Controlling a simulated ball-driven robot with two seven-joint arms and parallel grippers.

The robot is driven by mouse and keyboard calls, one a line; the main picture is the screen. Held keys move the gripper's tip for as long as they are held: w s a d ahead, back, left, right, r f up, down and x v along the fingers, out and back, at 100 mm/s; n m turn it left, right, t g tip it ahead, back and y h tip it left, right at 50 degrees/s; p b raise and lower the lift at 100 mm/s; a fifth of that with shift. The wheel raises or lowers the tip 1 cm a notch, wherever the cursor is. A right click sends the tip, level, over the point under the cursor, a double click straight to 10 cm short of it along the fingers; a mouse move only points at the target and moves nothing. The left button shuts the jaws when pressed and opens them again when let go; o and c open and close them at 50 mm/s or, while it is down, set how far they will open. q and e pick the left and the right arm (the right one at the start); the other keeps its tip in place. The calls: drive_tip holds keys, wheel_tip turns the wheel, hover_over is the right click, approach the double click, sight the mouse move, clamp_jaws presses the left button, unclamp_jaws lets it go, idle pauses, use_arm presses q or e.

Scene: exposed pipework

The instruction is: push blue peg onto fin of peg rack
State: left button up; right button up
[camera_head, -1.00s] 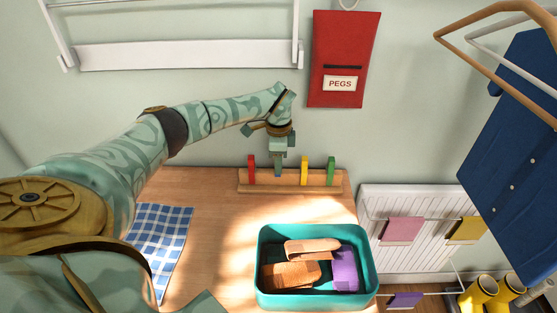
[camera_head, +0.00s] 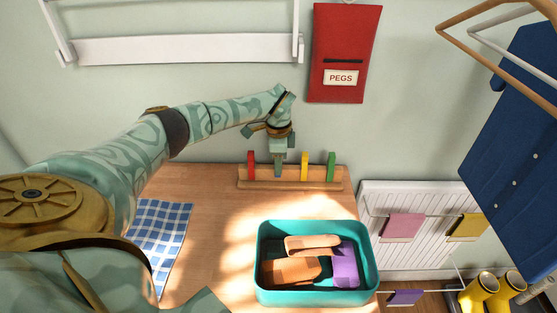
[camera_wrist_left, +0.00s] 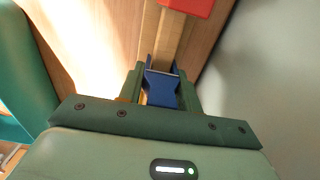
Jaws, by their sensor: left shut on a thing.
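The peg rack (camera_head: 319,186) is a wooden strip at the back of the table against the wall. A red peg (camera_head: 251,165), a yellow peg (camera_head: 304,167) and a green peg (camera_head: 331,167) stand upright on it. My left gripper (camera_head: 279,172) points down at the rack between the red and yellow pegs. In the left wrist view the left gripper (camera_wrist_left: 162,84) is shut on the blue peg (camera_wrist_left: 162,88), which sits against the rack's wood (camera_wrist_left: 169,38). How far the peg is over the fin is hidden. My right gripper is out of view.
A teal bin (camera_head: 316,297) with orange and purple cloths stands in front of the rack. A blue checked cloth (camera_head: 160,232) lies at left. A red PEGS bag (camera_head: 343,50) hangs on the wall behind. Bare table lies between the cloth and bin.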

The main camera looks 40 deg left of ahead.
use_arm(q)
drive_tip(key=shift+f, duration=0.55)
drive_tip(key=o, duration=1)
drive_tip(key=shift+o, duration=0.2)
wheel_tip(320, 180, up, 7)
drive_tip(key=p, duration=0.6)
